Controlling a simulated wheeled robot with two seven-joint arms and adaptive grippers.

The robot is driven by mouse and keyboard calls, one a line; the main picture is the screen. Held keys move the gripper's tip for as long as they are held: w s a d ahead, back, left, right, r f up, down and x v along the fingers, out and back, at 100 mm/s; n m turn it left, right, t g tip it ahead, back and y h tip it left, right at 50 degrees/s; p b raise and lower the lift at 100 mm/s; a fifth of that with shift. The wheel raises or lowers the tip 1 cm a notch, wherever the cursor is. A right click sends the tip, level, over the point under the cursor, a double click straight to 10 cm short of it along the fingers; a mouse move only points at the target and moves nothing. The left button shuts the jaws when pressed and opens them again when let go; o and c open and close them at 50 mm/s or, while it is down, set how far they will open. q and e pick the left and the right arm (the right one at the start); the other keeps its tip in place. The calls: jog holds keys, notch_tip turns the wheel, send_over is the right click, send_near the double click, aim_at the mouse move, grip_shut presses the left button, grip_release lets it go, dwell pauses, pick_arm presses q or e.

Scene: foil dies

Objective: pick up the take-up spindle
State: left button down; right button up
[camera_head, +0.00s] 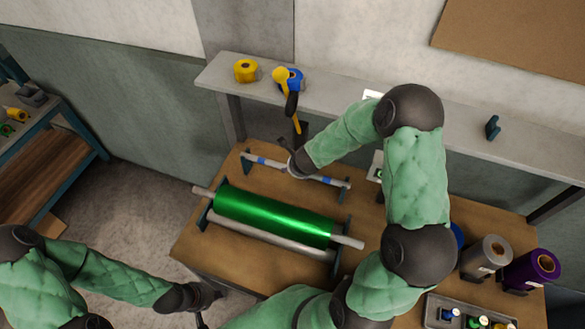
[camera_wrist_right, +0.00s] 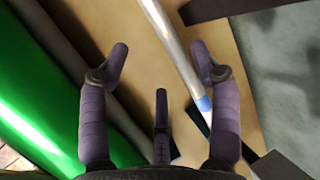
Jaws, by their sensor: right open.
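The take-up spindle is a thin silver rod (camera_head: 329,181) with blue bands. It lies across dark stands at the back of the brown work table, behind a green foil roll (camera_head: 275,215). My right gripper (camera_head: 293,166) is over the middle of the rod and hides part of it. In the right wrist view, that gripper (camera_wrist_right: 160,60) is open with nothing gripped.
The green roll on its shaft and a grey roller lie just in front of the spindle. Grey (camera_head: 486,256) and purple (camera_head: 530,270) rolls and a tray (camera_head: 437,311) stand at right.

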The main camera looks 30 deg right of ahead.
jog(key=b+x, duration=0.1)
jog(key=x, duration=0.6)
jog(key=shift+d+f+b, duration=0.25)
jog(key=shift+f+b, duration=0.1)
jog(key=shift+f, duration=0.05)
jog(key=shift+w, duration=0.15)
grip_shut()
